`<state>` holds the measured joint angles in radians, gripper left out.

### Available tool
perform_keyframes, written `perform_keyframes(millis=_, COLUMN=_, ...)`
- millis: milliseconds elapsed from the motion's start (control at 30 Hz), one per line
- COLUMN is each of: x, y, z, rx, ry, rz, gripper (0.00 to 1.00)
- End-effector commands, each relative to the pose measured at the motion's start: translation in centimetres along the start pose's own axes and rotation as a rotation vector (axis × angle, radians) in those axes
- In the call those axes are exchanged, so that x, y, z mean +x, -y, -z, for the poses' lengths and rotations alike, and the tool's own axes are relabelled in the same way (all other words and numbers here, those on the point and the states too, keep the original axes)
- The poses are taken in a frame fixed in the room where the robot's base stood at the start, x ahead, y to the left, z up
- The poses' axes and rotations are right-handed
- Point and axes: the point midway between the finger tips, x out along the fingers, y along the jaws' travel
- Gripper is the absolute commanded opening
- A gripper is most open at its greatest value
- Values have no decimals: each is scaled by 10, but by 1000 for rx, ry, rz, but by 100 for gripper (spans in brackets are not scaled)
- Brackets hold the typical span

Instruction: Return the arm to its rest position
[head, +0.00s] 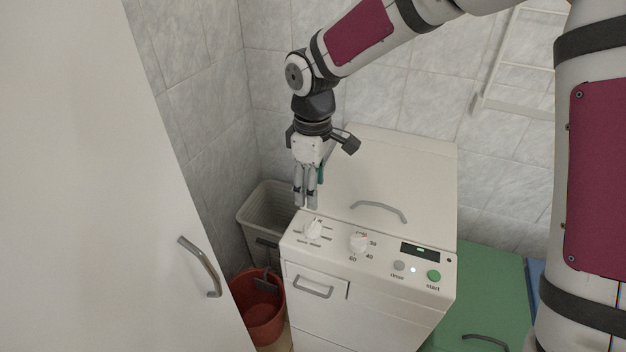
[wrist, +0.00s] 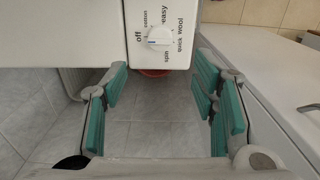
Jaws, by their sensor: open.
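My gripper (head: 306,200) hangs from my bent arm in the head view, fingers pointing down, in front of the upper left of the white washing machine (head: 385,300). In the wrist view my gripper (wrist: 160,82) has its teal-padded fingers spread wide, with nothing between them. The machine's program dial (wrist: 159,36) is at the top of that view, just beyond the fingertips. In the head view the same dial (head: 313,228) is a little below the fingertips. Whether the fingers touch the machine cannot be told.
A white cabinet door (head: 170,200) with a curved handle (head: 203,267) stands at the left. A grey basket (head: 262,213) and a red bucket (head: 259,312) sit between it and the machine. A green lidded box (head: 490,290) is at the right. A white rack (head: 515,65) hangs on the tiled wall.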

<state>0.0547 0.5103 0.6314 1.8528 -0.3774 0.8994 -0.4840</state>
Motion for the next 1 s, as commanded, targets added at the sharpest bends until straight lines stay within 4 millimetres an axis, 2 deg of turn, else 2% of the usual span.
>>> perform_keyframes(millis=200, x=0, y=0, z=0, rx=2, ry=1, rz=-1, gripper=54)
perform_keyframes(millis=367, x=-26, y=1, z=-26, rx=83, ry=21, rz=-54, gripper=54)
perform_keyframes(millis=667, x=-99, y=22, z=-115, rx=406, ry=27, rz=-200, gripper=54)
perform_keyframes(millis=800, x=-126, y=42, z=-154, rx=571, ry=-8, rz=-252, gripper=54)
perform_keyframes(millis=1000, x=-154, y=78, z=-205, rx=810, ry=-100, rz=-300, gripper=54)
